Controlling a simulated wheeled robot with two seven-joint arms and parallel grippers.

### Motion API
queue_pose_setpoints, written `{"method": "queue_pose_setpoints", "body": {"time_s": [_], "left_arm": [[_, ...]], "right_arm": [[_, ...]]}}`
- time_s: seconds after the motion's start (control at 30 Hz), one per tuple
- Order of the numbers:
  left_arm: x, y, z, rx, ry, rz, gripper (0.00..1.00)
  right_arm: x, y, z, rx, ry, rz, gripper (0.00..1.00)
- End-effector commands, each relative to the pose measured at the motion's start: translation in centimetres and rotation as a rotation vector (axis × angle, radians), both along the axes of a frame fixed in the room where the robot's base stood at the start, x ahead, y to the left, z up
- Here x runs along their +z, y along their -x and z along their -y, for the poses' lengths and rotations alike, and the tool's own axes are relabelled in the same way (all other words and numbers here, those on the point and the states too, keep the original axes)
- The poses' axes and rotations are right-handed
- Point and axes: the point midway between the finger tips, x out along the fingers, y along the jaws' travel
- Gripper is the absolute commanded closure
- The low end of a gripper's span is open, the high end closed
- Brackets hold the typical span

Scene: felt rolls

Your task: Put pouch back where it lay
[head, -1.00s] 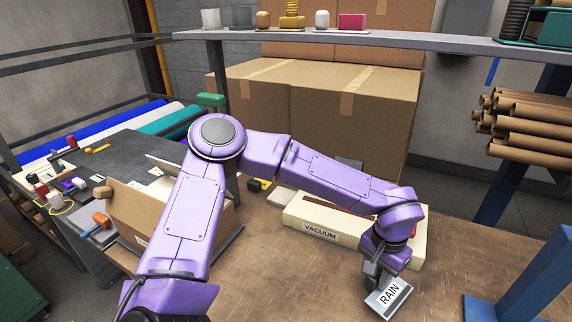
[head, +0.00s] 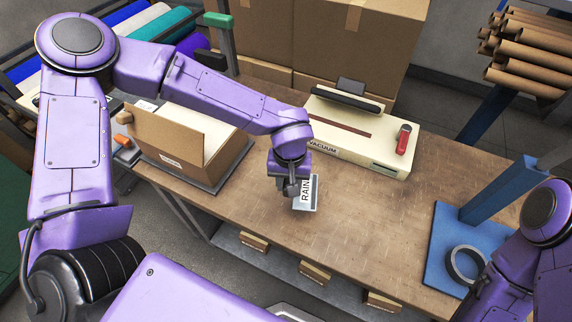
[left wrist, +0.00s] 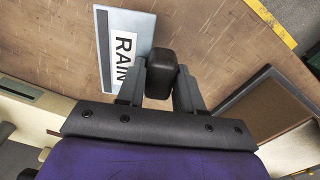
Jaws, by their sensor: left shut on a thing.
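The pouch (head: 307,193) is a flat pale grey-blue packet with a white label reading RAIN. I cannot tell whether the pouch touches the bench. My right arm is at the lower right of the head view; its gripper is out of view.
The cream VACUUM sealer (head: 355,150) has a red-handled item (head: 403,139) on its right end. An open cardboard box (head: 165,135) stands to the left. A blue stand (head: 440,245) with a dark ring (head: 465,264) is on the right. The bench's middle is clear.

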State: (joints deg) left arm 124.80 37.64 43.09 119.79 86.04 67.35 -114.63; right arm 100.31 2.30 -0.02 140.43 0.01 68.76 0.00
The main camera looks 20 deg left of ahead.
Motion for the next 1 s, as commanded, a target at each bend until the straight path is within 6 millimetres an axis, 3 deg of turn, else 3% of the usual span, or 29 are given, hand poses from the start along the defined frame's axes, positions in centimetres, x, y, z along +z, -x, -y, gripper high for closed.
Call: {"method": "queue_pose_setpoints", "body": {"time_s": [0.33, 0.5, 0.53, 0.7, 1.0], "left_arm": [[-0.1, 0.3, 0.0, 0.017, 0.002, -0.002, 1.0], [0.4, 0.4, 0.0, 0.015, 0.002, -0.003, 1.0], [-0.8, 0.4, 0.0, 0.016, 0.002, -0.005, 1.0], [-3.4, 0.4, 0.0, 0.016, 0.002, -0.003, 1.0], [-6.0, 0.3, 0.0, 0.016, 0.003, -0.002, 1.0]], "right_arm": [[0.2, 0.0, 0.0, 0.0, 0.0, 0.0, 0.47], [2.1, 0.0, 0.0, 0.0, 0.0, 0.0, 0.47], [1.3, 0.0, 0.0, 0.0, -0.001, 0.001, 0.47], [0.5, 0.0, 0.0, 0.0, 0.0, 0.0, 0.47], [0.0, 0.0, 0.0, 0.0, 0.0, 0.0, 0.47]]}}
